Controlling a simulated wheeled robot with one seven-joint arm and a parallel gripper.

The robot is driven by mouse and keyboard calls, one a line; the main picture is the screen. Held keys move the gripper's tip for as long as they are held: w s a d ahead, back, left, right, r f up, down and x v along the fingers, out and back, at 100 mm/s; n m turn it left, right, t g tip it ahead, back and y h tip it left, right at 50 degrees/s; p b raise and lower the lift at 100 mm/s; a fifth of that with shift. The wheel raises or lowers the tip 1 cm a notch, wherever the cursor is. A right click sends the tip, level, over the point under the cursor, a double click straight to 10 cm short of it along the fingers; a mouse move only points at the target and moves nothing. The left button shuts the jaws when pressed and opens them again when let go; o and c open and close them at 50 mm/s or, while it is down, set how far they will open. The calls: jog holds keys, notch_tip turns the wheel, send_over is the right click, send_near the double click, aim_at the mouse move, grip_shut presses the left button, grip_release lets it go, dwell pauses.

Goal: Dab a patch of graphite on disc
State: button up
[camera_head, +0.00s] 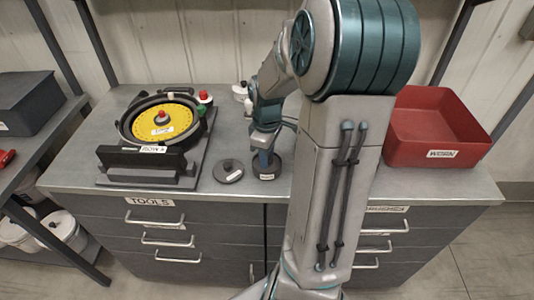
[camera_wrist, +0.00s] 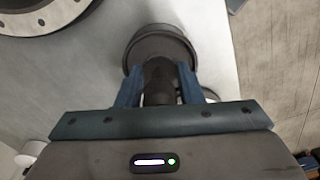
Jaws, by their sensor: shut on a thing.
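The yellow disc (camera_head: 161,122) sits face up in the black round housing of the seed meter at the left of the bench, with a red knob at its middle. I make out no graphite patch on it. My gripper (camera_head: 266,154) is well to the right of the disc, pointing down over a small dark labelled pot (camera_head: 266,173). In the wrist view my gripper (camera_wrist: 160,88) is shut on a dark upright handle (camera_wrist: 158,75). The handle's lower end is at the round dark pot (camera_wrist: 161,45); whether it touches the contents is hidden. A dark lid with a knob (camera_head: 228,171) lies left of the pot.
A black labelled block (camera_head: 142,160) stands before the disc. Small red, green and white parts (camera_head: 204,98) stand beside the housing. A white item (camera_head: 240,91) sits behind my gripper. A red bin marked WORN (camera_head: 432,128) is at the right. Bare bench lies before the lid.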

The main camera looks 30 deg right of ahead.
notch_tip(320, 180, up, 7)
jog(key=p, duration=0.6)
jog(key=shift+p, duration=0.4)
jog(key=shift+f, duration=0.1)
dwell(0.4)
